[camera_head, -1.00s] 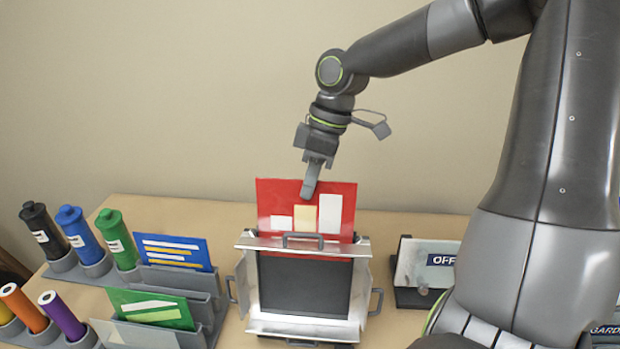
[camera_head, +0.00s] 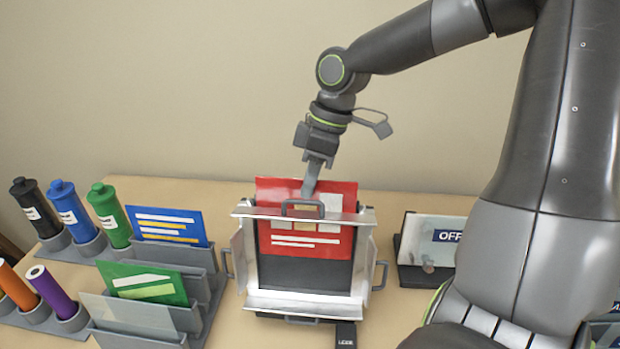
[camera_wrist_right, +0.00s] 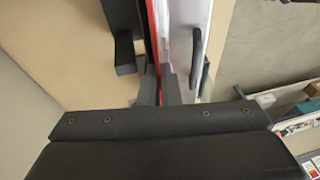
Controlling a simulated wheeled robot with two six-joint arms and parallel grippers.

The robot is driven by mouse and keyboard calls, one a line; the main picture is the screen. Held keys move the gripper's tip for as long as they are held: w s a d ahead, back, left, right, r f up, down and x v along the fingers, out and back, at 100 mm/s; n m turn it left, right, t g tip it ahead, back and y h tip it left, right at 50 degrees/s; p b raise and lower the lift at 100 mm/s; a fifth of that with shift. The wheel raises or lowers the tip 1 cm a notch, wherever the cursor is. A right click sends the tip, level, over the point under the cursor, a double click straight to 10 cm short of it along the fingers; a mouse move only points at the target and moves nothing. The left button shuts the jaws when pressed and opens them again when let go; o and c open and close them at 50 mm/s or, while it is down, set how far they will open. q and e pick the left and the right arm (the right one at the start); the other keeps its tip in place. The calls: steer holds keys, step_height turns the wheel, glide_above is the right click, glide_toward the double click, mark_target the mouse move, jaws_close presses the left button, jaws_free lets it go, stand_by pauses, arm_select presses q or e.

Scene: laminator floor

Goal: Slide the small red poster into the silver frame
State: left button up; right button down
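The small red poster (camera_head: 335,188) stands upright, partly inside the silver frame (camera_head: 352,219). Its lower part with white text lines shows inside the frame opening, over the dark backing (camera_head: 305,275). Its top edge sticks out above the frame's top bar. My right gripper (camera_head: 310,190) points down and is shut on the poster's upper edge. In the right wrist view the poster (camera_wrist_right: 152,35) is a thin red edge running between the fingers (camera_wrist_right: 160,88), beside the silver frame (camera_wrist_right: 187,40). My left gripper is not in view.
A grey rack (camera_head: 195,290) left of the frame holds blue (camera_head: 170,226) and green (camera_head: 145,283) cards. Several coloured tubes (camera_head: 72,212) stand at the far left. A sign marked "OFF" (camera_head: 430,240) stands right of the frame. My right arm covers the right side.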

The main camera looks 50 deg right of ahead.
steer(key=c, duration=1.6)
jaws_free()
steer(key=shift+o, duration=0.2)
steer(key=v, duration=1.7)
steer(key=shift+d+r+p, duration=0.15)
steer(key=shift+r+p, duration=0.05)
steer(key=shift+p, duration=0.25)
steer(key=shift+f, duration=0.1)
